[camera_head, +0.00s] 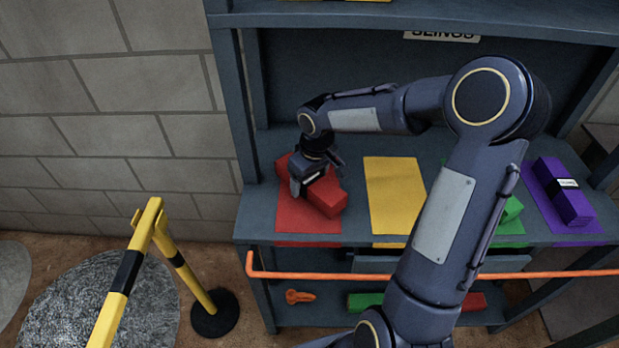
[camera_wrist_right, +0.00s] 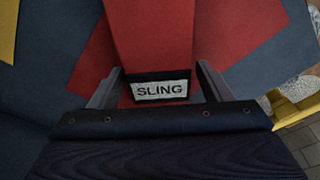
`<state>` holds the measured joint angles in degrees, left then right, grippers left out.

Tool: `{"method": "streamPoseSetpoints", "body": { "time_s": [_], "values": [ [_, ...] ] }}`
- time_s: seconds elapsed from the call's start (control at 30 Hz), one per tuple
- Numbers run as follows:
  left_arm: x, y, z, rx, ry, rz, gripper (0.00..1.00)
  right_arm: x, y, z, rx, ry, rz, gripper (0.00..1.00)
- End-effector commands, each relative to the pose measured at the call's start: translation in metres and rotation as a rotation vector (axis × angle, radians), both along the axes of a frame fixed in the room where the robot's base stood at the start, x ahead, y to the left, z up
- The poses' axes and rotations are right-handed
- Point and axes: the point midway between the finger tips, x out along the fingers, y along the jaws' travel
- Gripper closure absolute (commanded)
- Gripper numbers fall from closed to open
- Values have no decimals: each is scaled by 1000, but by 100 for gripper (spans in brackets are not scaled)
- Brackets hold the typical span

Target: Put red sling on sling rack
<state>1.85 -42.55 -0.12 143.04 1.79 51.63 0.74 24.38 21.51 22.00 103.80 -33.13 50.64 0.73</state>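The red sling (camera_head: 328,197), a long red block with a black-and-white "SLING" label (camera_wrist_right: 160,90), lies at an angle on the red mat (camera_head: 290,217) of the sling rack (camera_head: 262,213). The rack is a blue-grey shelf with a partly hidden "SLINGS" sign (camera_head: 441,36). My right gripper (camera_head: 318,181) is over the sling, its fingers apart on either side of it. In the right wrist view the fingers (camera_wrist_right: 160,68) flank the label end and look open; whether they touch the sides is unclear. My left gripper is out of view.
A yellow mat (camera_head: 392,188) is bare where visible. An orange bar (camera_head: 330,276) crosses the rack's front. A yellow-black barrier (camera_head: 125,275) stands left. The lower shelf holds an orange item (camera_head: 298,296).

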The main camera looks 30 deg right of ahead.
Motion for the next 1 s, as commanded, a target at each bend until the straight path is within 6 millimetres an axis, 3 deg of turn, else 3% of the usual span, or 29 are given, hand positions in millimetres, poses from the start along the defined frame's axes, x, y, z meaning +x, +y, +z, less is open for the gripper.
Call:
{"method": "streamPoseSetpoints", "body": {
  "time_s": [0.33,0.8,1.0],
  "values": [
    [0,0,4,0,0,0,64,0,-1,9,-1,-2,-1,28],
    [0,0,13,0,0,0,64,-13,-4,100,-1,-4,-1,28],
    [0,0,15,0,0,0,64,-17,-4,120,0,-2,0,28]
  ]
}}
